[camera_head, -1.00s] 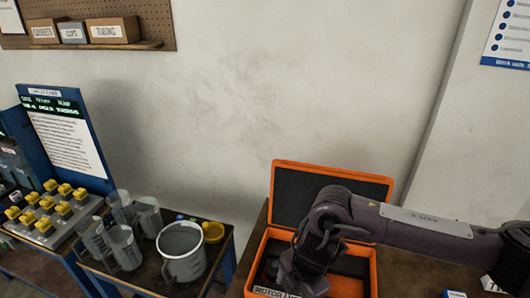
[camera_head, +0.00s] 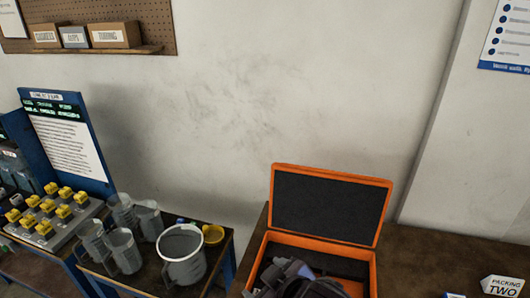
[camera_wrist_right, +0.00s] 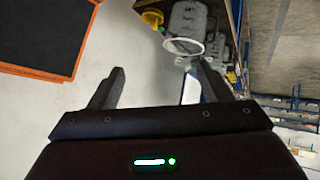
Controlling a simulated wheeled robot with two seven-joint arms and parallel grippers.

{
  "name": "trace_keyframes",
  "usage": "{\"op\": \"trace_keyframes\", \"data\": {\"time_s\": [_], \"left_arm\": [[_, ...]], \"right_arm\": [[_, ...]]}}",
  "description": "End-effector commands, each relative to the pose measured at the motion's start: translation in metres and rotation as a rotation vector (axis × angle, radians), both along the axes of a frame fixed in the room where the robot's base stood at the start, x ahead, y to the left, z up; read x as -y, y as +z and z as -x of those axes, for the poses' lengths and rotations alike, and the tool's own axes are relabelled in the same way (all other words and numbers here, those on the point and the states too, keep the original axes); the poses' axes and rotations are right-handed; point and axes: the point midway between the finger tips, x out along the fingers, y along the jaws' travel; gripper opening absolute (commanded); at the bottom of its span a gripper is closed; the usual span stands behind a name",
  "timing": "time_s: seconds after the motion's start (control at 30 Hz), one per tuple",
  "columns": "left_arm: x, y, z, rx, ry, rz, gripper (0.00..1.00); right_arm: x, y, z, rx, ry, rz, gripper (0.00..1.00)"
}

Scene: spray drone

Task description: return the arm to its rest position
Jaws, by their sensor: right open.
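In the head view, a dark purplish part that looks like my right arm (camera_head: 292,282) shows at the bottom edge, in front of the open orange case. Its fingers cannot be made out there. The orange case (camera_head: 377,224) stands with its lid up and dark foam inside. An orange rim with a dark panel (camera_wrist_right: 36,73) shows at the upper left of the wrist view, apart from the fingers. My left gripper is not in view.
A bench left of the case holds several jugs and a large grey bucket (camera_head: 183,270). A panel of yellow-topped parts (camera_head: 48,208) stands further left. A "PACKING TWO" sign (camera_head: 502,286) stands on the right table.

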Motion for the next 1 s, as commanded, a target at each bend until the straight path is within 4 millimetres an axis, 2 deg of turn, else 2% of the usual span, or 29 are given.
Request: {"op": "trace_keyframes", "data": {"time_s": [0.03,0.1,0.2,0.3,0.5,0.6,0.7,0.87,1.0], "left_arm": [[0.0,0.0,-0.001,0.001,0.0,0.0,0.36],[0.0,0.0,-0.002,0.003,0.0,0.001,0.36],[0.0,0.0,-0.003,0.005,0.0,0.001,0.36],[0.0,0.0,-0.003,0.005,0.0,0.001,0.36],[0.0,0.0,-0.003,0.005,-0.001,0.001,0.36],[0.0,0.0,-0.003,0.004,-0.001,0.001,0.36],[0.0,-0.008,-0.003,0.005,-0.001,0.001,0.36],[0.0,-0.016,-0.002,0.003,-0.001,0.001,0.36],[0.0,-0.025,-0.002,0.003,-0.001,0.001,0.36]], "right_arm": [[0.026,-0.014,0.008,-0.078,-0.098,-0.008,0.72],[0.06,-0.029,0.018,-0.168,-0.216,-0.004,0.72],[0.099,-0.048,0.037,-0.28,-0.348,0.005,0.72],[0.129,-0.062,0.057,-0.374,-0.451,0.016,0.72],[0.177,-0.084,0.099,-0.533,-0.613,0.038,0.72],[0.195,-0.093,0.12,-0.604,-0.679,0.05,0.72],[0.191,-0.13,0.108,-0.604,-0.667,0.054,0.72],[0.189,-0.186,0.1,-0.62,-0.664,0.062,0.72],[0.188,-0.245,0.097,-0.636,-0.66,0.069,0.72]]}}
